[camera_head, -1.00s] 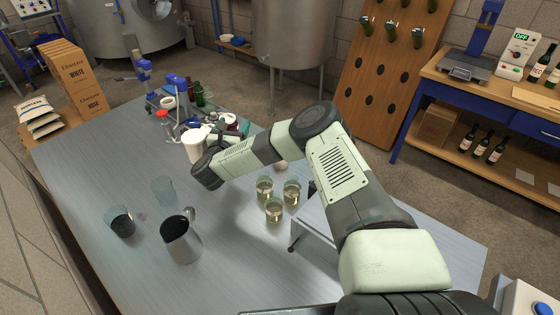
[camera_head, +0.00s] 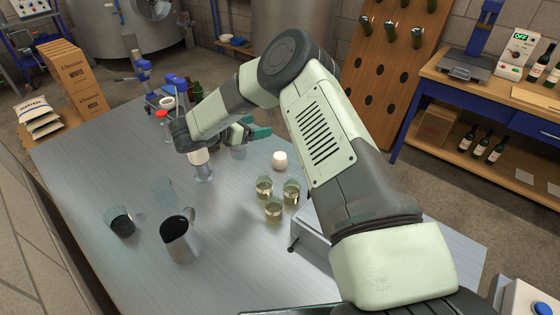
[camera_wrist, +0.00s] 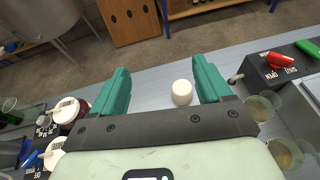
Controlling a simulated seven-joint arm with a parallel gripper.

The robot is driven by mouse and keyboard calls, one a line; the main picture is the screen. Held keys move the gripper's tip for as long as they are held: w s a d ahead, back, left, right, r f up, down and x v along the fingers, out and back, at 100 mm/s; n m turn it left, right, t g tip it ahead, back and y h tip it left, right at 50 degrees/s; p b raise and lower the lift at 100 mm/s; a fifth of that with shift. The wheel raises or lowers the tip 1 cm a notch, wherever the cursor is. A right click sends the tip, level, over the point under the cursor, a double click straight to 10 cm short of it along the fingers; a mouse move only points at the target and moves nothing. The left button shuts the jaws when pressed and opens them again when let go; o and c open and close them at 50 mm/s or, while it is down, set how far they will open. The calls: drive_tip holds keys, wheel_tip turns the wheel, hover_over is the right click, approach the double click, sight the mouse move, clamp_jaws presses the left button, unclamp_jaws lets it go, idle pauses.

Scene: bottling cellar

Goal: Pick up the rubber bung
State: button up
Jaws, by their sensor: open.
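The rubber bung appears to be the pale cream, rounded stub (camera_head: 280,159) standing on the metal table behind the three glasses. In the wrist view the bung (camera_wrist: 182,92) shows between the two teal fingers, closer to the right one. My gripper (camera_wrist: 161,72) is open, with nothing held. In the head view my gripper (camera_head: 256,134) is up and left of the bung, apart from it, and my wrist partly hides its fingers.
Several glasses of pale liquid, such as one glass (camera_head: 273,209), stand just in front of the bung. A steel jug (camera_head: 181,240) and dark-filled beaker (camera_head: 121,222) are at front left. In the wrist view a black switch box (camera_wrist: 275,72) stands right of the fingers.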

drive_tip(key=s+m+g, duration=0.1)
drive_tip(key=s+g, duration=0.1)
approach(281, 155)
drive_tip(key=shift+w+d+f+h, duration=0.2)
drive_tip(key=shift+d+h, duration=0.05)
drive_tip(key=shift+h, duration=0.05)
drive_tip(key=shift+t, duration=0.3)
drive_tip(key=x, duration=1.1)
drive_tip(key=shift+s+a+f, duration=0.15)
drive_tip(key=shift+f, duration=0.2)
drive_tip(key=shift+c, duration=0.4)
drive_tip(key=c, duration=1)
drive_tip(key=shift+r, duration=0.1)
